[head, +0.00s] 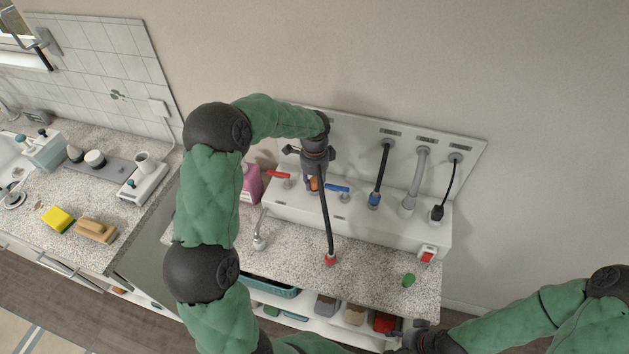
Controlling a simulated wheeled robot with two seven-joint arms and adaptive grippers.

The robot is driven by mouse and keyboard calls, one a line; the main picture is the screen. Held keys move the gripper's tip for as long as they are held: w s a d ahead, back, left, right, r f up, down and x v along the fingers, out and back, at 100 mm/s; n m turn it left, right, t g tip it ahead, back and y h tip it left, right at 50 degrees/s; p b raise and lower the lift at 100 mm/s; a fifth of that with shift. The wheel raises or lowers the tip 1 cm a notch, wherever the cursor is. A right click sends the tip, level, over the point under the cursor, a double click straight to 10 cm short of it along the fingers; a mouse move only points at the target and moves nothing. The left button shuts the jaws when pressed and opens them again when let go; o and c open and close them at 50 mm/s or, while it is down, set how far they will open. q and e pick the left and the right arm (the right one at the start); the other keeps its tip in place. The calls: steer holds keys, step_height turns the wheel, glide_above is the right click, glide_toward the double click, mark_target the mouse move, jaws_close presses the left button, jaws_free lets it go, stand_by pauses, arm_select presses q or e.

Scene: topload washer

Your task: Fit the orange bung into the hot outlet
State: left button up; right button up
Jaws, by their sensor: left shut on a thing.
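My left gripper (313,178) is above the white valve box, between the red tap lever (278,174) and the blue tap lever (337,188). It is shut on the orange bung (314,185), a small patch of which shows at the fingertips. The hot outlet cannot be made out clearly; it may be near the red lever or behind my gripper. Whether the bung touches an outlet cannot be told. My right gripper (404,336) is low at the bottom edge, dark and small, and its jaws cannot be read.
A black hose with a red end (331,259) hangs over the speckled counter (293,255). A blue-ended hose (375,199), a grey hose (414,183) and a black cord (447,189) stand to the right. A green item (409,280) lies near the counter's right end.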

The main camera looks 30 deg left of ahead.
mark_target(313, 179)
arm_select(q)
steer(key=shift+f, duration=0.15)
steer(key=o, duration=1)
steer(key=shift+a, duration=0.1)
steer(key=shift+r, duration=0.25)
step_height(313, 179, up, 12)
steer(key=shift+f, duration=0.2)
